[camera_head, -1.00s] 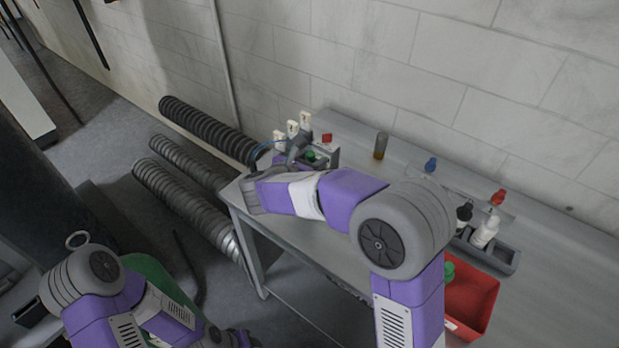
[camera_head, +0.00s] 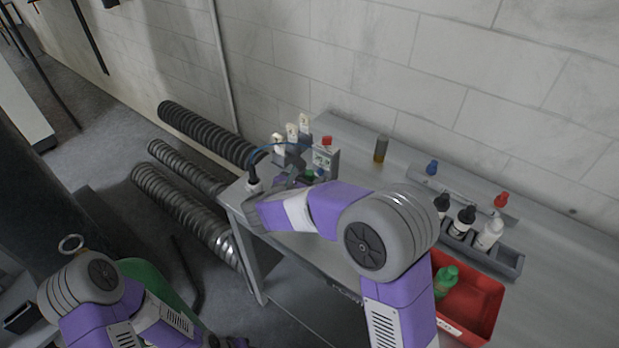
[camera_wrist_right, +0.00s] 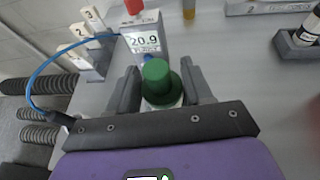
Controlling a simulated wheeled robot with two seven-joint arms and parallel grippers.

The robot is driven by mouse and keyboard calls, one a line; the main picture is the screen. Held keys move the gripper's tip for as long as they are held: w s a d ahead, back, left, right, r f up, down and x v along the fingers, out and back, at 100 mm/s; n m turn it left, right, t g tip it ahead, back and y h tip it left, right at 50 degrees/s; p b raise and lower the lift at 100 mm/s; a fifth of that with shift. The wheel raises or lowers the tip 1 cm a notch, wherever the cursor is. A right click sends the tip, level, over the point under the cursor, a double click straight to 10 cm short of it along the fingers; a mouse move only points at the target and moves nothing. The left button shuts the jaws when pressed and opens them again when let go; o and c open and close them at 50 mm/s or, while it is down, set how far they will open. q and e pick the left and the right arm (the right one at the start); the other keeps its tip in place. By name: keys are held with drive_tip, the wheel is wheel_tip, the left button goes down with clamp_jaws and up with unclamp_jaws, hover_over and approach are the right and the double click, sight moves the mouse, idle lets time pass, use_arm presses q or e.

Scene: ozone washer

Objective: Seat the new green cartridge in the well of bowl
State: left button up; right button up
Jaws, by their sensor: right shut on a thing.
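The green cartridge (camera_wrist_right: 157,82) is between the two fingers of my right gripper (camera_wrist_right: 160,90) in the right wrist view. The gripper is shut on it, and its round green top faces the camera. In the head view my right gripper (camera_head: 298,180) is at the far left end of the bench, in front of the display box, with only a bit of green showing there. I cannot make out the bowl or its well; the gripper and cartridge cover that spot. My left arm is folded at the lower left, and its gripper is too cut off to read.
A display box (camera_wrist_right: 146,36) reading 20.9 stands just behind the cartridge. A blue cable runs to a dark probe (camera_head: 253,180) at the bench's left edge. Numbered white tags (camera_head: 292,132) stand behind. A red bin (camera_head: 480,300) holds a green bottle-like item (camera_head: 446,280). A bottle rack (camera_head: 505,258) stands right.

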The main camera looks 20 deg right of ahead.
drive_tip(key=o, duration=1)
drive_tip(key=shift+o, duration=0.2)
drive_tip(key=shift+r, duration=0.1)
drive_tip(key=shift+r+p, duration=0.25)
drive_tip(key=shift+p, duration=0.1)
drive_tip(key=p+v, duration=0.1)
drive_tip(key=v, duration=1.1)
drive_tip(key=shift+r+p, duration=0.3)
drive_tip(key=shift+p, duration=0.1)
